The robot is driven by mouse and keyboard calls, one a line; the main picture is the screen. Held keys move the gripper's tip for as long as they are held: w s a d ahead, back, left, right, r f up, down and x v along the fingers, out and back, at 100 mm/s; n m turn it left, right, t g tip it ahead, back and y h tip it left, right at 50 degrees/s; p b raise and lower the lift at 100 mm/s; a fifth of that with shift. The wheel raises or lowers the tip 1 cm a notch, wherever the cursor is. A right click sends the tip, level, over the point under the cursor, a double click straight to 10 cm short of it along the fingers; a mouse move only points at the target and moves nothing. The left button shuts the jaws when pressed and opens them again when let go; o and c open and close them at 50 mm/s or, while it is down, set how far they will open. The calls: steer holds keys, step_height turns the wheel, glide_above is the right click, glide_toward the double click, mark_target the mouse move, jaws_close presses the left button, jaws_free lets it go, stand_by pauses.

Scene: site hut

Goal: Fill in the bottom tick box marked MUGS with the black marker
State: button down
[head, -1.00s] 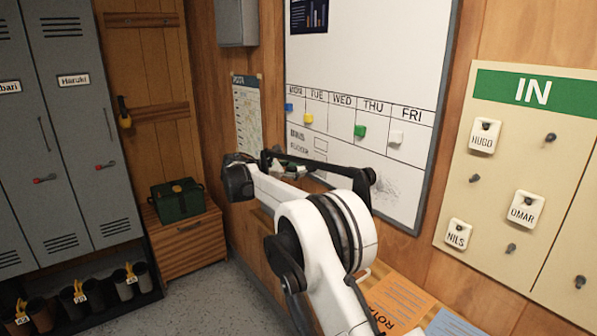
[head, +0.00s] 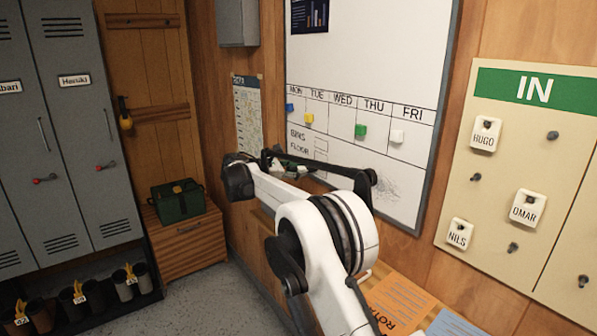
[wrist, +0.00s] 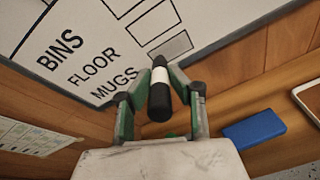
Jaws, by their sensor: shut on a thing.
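The black marker (wrist: 160,103), with a white band, is held between the two fingers of my gripper (wrist: 160,98) in the wrist view. Its far end points at the whiteboard (wrist: 60,20) and overlaps the left edge of the bottom tick box (wrist: 176,46), in line with the MUGS label (wrist: 115,87). That box looks grey inside, darker than the FLOOR box (wrist: 149,24) above it. I cannot tell whether the tip touches the board. In the head view my arm hides the MUGS row, and the marker is not clear there.
A blue block (wrist: 254,130) lies on the wooden ledge below the board, beside a white-edged object (wrist: 310,98). In the head view, coloured magnets sit under the weekdays, including a green one (head: 360,131). The IN board (head: 490,200) with name tags hangs at right.

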steer(key=shift+d, duration=0.1)
steer(key=shift+s+d, duration=0.25)
steer(key=shift+s, duration=0.15)
steer(key=shift+b, duration=0.3)
steer(key=shift+s+d, duration=0.3)
steer(key=shift+s, duration=0.05)
steer(key=shift+s+d+b, duration=0.1)
steer(key=shift+s+b, duration=0.05)
steer(key=shift+b, duration=0.15)
steer(key=shift+s+d, duration=0.25)
steer(key=shift+d, duration=0.1)
stand_by(0.4)
steer(key=shift+s+d+b, duration=0.2)
steer(key=shift+s+b, duration=0.2)
steer(key=shift+s, duration=0.05)
